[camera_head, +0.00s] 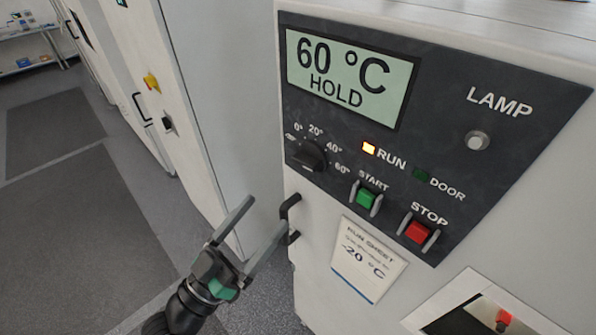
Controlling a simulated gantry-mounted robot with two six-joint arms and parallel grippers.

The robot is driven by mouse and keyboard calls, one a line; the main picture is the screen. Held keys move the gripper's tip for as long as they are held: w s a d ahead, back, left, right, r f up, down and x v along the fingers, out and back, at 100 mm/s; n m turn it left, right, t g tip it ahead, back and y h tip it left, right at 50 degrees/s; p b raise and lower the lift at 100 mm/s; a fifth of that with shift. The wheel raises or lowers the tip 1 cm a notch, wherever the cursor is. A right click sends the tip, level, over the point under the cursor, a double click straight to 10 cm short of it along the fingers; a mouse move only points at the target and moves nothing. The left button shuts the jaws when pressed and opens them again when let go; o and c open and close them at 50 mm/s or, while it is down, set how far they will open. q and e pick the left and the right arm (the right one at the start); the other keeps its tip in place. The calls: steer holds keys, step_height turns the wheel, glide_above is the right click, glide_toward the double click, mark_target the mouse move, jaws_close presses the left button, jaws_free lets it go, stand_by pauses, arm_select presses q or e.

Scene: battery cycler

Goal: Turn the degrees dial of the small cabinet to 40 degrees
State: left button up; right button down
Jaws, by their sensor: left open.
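The small cabinet (318,240) is white and has a dark control panel (450,80) on its front. The degrees dial (307,155) is a black round knob under the display, with the marks 0°, 20°, 40° and 60° around its upper and right side. I cannot tell clearly which mark its pointer faces. The display (348,78) reads 60 °C HOLD. My left gripper (267,214) is open and empty. It is below and left of the dial, apart from it, with its fingers pointing up and right near the black door handle. My right gripper is not in view.
A green START button (366,197) and red STOP button (416,231) have guards. A black handle (289,218) juts out near my fingers. A run sheet (368,260) reads -20 °C.

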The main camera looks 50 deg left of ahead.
mark_target(301, 167)
arm_select(q)
steer(key=p+x, duration=0.5)
steer(key=x, duration=0.5)
steer(key=shift+w+d+r, duration=0.1)
steer(key=shift+w+r, duration=0.1)
steer(key=shift+r, duration=0.1)
steer(key=shift+w+p, duration=0.3)
steer(key=shift+w, duration=0.3)
steer(key=shift+c, duration=0.3)
steer(key=c, duration=1.3)
